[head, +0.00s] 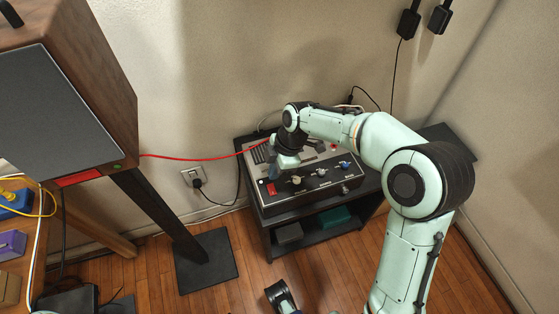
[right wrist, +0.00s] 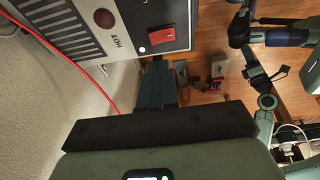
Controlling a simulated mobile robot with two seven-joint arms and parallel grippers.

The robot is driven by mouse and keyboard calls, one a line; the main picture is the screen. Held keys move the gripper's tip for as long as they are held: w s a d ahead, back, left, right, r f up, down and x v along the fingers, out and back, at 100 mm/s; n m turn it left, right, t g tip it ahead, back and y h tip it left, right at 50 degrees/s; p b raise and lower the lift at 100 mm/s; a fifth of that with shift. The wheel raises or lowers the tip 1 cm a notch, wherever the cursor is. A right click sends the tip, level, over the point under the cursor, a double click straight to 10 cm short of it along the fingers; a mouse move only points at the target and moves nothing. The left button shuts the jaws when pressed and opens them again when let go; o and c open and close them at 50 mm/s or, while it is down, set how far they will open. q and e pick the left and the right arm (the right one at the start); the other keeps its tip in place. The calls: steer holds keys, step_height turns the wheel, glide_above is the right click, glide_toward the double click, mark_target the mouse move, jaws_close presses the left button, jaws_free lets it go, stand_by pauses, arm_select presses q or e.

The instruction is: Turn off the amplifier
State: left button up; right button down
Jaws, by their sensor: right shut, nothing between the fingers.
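The amplifier (head: 322,181) is a grey and black box on a low black stand by the wall, with knobs on its front panel. A red rocker switch (head: 271,188) is at the left of that panel; it also shows in the right wrist view (right wrist: 165,34), beside a small white dot. I cannot tell which way it is pressed. My right gripper (head: 273,172) is shut and empty, pointing down just above and in front of the switch. Its fingers (right wrist: 157,72) show close to the panel's edge; contact cannot be told. My left gripper's fingers do not show.
A dark red dome marked HOT (right wrist: 104,18) sits beside vent slots on the amplifier. A red cable (head: 195,157) runs left to a wooden speaker cabinet (head: 110,75) on a black stand. A wall socket (head: 193,178) holds a plug. Wooden floor lies in front.

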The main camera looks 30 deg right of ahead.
mark_target(271, 191)
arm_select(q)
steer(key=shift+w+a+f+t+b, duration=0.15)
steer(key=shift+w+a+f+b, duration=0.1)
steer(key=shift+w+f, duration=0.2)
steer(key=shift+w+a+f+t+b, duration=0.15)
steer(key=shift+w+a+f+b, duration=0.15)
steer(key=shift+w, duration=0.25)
arm_select(e)
steer(key=shift+d+x, duration=0.2)
steer(key=shift+x, duration=0.7)
steer(key=shift+d+x, duration=0.15)
steer(key=shift+x, duration=0.75)
steer(key=shift+d+x, duration=0.2)
steer(key=shift+x, duration=0.7)
steer(key=shift+f, duration=0.15)
steer(key=shift+w+f, duration=0.15)
steer(key=shift+f, duration=0.1)
steer(key=shift+w+d+f, duration=0.1)
steer(key=shift+f, duration=0.1)
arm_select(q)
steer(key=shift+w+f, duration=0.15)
arm_select(e)
steer(key=shift+s+a+r, duration=0.15)
steer(key=shift+s+a, duration=0.1)
steer(key=shift+s, duration=0.6)
